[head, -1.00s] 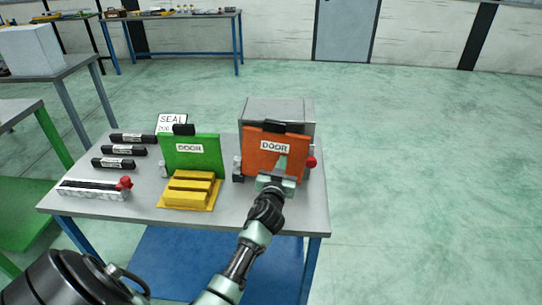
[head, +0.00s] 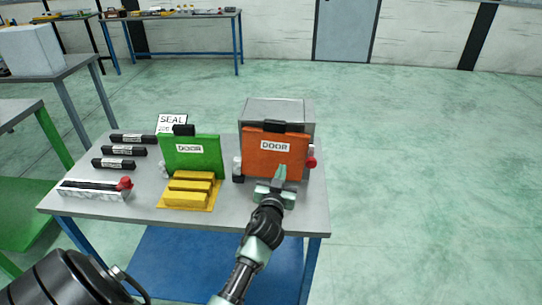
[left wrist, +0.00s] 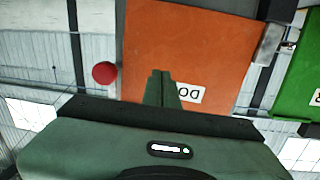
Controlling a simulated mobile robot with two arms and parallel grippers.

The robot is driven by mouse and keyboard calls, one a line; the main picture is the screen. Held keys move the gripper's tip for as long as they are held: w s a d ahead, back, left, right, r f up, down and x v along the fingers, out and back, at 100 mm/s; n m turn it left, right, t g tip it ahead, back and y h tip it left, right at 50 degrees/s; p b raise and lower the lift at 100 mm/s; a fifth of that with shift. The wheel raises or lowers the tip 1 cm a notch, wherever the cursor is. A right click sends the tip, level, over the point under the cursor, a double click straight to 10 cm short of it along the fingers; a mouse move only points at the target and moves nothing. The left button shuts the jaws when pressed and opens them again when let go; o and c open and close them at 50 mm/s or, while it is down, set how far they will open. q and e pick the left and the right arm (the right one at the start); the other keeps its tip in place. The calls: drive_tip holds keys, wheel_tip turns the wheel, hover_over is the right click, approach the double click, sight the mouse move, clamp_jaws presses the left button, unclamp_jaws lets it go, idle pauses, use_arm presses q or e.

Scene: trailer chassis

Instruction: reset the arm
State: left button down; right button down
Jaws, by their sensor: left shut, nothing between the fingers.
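My left gripper (head: 281,174) is in front of the orange door panel (head: 290,157) labelled DOOR, its fingers together and empty. In the left wrist view the shut fingers (left wrist: 161,88) point toward the orange panel (left wrist: 200,45) and overlap its label; I cannot tell whether they touch it. The panel stands upright at the front of a grey box (head: 278,112) on the table. A red knob (head: 311,162) is at its right side and also shows in the left wrist view (left wrist: 105,73). My right gripper is not in view.
The table (head: 225,215) also holds a green door panel (head: 191,156), a yellow block set (head: 188,190), several black strips (head: 124,151), a tray with a red knob (head: 93,188) and a SEAL sign (head: 172,123). Open floor (head: 430,170) lies to the right.

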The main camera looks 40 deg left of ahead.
use_arm(q)
drive_tip(key=shift+s, duration=0.15)
idle(0.4)
drive_tip(key=s+f+g, duration=0.1)
drive_tip(key=s, duration=0.1)
drive_tip(key=s+f+g, duration=0.1)
drive_tip(key=s+f, duration=0.1)
drive_tip(key=s, duration=0.1)
drive_tip(key=s+d+f+g, duration=0.1)
drive_tip(key=s, duration=0.1)
drive_tip(key=shift+s+f, duration=0.2)
drive_tip(key=shift+f, duration=0.05)
drive_tip(key=s+d+f+m+g+h, duration=0.25)
drive_tip(key=s+d, duration=0.25)
drive_tip(key=s, duration=0.4)
drive_tip(key=s+d+f+m+g+h, duration=0.1)
drive_tip(key=s+d+f+g+h, duration=0.1)
drive_tip(key=s+d+g, duration=0.5)
drive_tip(key=s+d+f+m+h, duration=0.2)
drive_tip(key=s+d+f+h, duration=0.15)
drive_tip(key=s, duration=0.85)
wheel_tip(320, 180, down, 24)
drive_tip(key=g, duration=0.1)
drive_tip(key=s+a+f+g+y, duration=0.1)
drive_tip(key=s+a+f, duration=0.1)
drive_tip(key=s+f, duration=1.5)
drive_tip(key=shift+s+a+m, duration=0.25)
drive_tip(key=shift+s+m, duration=0.1)
drive_tip(key=shift+s, duration=0.1)
